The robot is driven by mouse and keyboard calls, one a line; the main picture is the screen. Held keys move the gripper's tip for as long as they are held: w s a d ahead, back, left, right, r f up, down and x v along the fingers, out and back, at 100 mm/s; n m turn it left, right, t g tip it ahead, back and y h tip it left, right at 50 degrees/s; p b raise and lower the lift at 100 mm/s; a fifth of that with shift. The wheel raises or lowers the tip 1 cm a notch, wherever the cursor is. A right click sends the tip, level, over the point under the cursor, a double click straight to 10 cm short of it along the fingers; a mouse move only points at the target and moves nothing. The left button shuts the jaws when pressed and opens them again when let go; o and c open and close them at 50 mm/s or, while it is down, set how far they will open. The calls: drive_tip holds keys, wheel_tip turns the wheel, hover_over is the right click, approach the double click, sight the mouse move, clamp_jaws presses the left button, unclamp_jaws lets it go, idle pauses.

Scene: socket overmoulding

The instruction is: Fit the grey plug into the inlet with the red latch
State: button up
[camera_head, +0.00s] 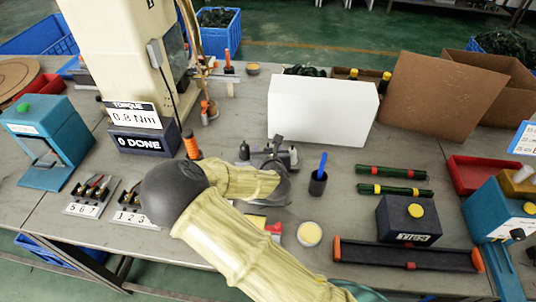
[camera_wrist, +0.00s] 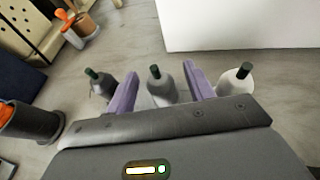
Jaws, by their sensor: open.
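My gripper (camera_wrist: 160,72) is open in the wrist view, its two purple fingers spread apart. A grey bottle-shaped plug (camera_wrist: 160,88) with a dark tip stands upright between the fingers, with visible gaps to both. A darker grey plug (camera_wrist: 101,84) stands left of the fingers and a whitish one (camera_wrist: 234,84) stands right of them. In the head view my gripper (camera_head: 274,163) is over this row of plugs, and my arm hides part of it. A small red part (camera_head: 275,230) shows beside my forearm; I cannot tell whether it is the inlet's latch.
A white box (camera_head: 322,112) stands just behind the plugs. A dark cup with a blue stick (camera_head: 318,182) is close on the right, and an orange-topped post (camera_head: 191,145) is on the left. A round yellow-topped pot (camera_head: 309,234) sits nearer the front edge.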

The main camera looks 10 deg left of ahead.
drive_tip(key=shift+x, duration=1.15)
drive_tip(key=c, duration=1)
